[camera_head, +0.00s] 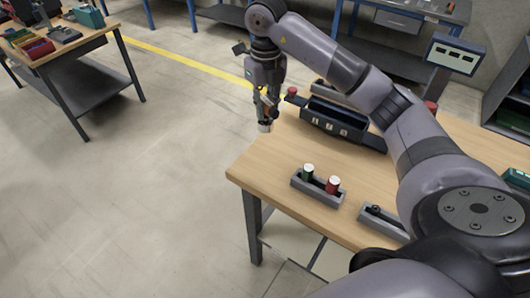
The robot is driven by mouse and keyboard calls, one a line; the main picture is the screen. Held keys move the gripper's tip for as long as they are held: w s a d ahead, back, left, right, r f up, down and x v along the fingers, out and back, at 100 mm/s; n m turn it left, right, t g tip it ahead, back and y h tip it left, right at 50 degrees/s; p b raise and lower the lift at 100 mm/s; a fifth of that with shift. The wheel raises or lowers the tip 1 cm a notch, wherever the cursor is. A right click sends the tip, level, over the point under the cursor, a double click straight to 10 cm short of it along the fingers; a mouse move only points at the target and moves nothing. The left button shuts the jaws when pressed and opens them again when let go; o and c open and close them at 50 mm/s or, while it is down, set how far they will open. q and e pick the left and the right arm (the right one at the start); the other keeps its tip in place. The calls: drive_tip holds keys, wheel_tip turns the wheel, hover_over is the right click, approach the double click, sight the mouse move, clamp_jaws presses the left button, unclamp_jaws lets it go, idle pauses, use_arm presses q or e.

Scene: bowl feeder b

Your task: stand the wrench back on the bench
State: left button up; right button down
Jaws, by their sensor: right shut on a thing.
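My right gripper (266,103) hangs at the far left corner of the wooden bench (262,170), with floor behind it in the picture. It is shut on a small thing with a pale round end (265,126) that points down. A bit of red shows between the fingers. The fingers hide most of the held thing, so I cannot tell whether it is the wrench. I make out no wrench elsewhere on the bench. My left gripper is not in view.
A dark feeder unit (335,118) stands behind. The bench's front left is clear.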

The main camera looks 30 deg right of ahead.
wheel_tip(320, 180, down, 16)
drive_tip(key=p, duration=0.3)
drive_tip(key=shift+r, duration=0.2)
drive_tip(key=shift+f, duration=0.1)
drive_tip(key=c, duration=1.5)
unclamp_jaws()
